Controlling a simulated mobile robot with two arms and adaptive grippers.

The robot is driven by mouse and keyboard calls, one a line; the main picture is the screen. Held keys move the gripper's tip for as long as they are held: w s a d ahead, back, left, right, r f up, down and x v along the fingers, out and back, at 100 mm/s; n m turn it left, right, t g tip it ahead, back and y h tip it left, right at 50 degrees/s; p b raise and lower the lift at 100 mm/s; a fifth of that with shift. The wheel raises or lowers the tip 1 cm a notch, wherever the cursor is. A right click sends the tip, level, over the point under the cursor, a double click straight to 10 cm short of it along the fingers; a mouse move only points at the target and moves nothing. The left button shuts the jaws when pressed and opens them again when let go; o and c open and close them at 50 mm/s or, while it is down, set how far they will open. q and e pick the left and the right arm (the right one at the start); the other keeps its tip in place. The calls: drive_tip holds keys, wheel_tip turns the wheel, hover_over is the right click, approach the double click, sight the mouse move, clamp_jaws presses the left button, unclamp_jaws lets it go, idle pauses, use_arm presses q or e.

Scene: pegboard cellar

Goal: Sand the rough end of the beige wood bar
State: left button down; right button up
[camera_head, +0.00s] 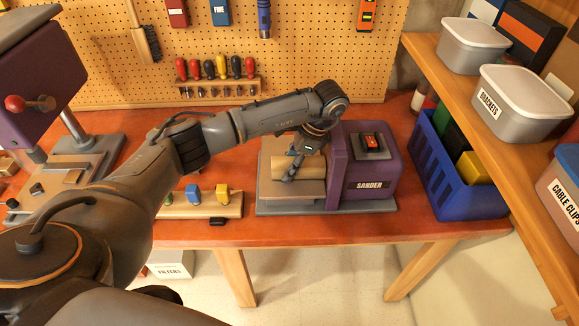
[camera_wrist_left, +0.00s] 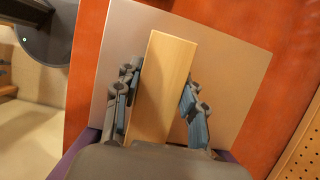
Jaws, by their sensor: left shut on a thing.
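The beige wood bar (camera_head: 280,167) lies along the table of the purple sander (camera_head: 370,186) in the head view. In the left wrist view the bar (camera_wrist_left: 161,75) runs lengthwise between the fingers over the flat sander table (camera_wrist_left: 220,75). My left gripper (camera_head: 296,168) reaches down from above and is shut on the bar; its fingers also show in the left wrist view (camera_wrist_left: 160,103). Which end of the bar is rough is not clear. The sander's abrasive face is hidden in the head view. A red switch (camera_head: 371,141) sits on top of the sander. My right gripper is not in view.
A blue crate (camera_head: 452,195) stands right of the sander, under a shelf with lidded bins (camera_head: 525,105). A drill press (camera_head: 40,90) stands at the left. A wooden rack (camera_head: 172,208) with coloured blocks lies left of the sander. The pegboard (camera_head: 300,50) closes off the back.

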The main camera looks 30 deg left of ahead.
use_arm(q)
drive_tip(key=shift+w+a, duration=0.1)
drive_tip(key=shift+w, duration=0.1)
drive_tip(key=shift+s+d+p, duration=0.35)
drive_tip(key=shift+s, duration=0.1)
idle(1.0)
drive_tip(key=shift+w, duration=0.1)
idle(0.3)
drive_tip(key=shift+w+a+b, duration=0.35)
drive_tip(key=shift+b, duration=0.05)
idle(0.4)
drive_tip(key=shift+s+d+p, duration=0.35)
drive_tip(key=shift+s+p, duration=0.1)
drive_tip(key=shift+p, duration=0.05)
idle(0.7)
drive_tip(key=shift+w+a, duration=0.1)
idle(0.4)
drive_tip(key=shift+w+a+b, duration=0.25)
drive_tip(key=shift+w+b, duration=0.1)
drive_tip(key=shift+b, duration=0.1)
idle(0.4)
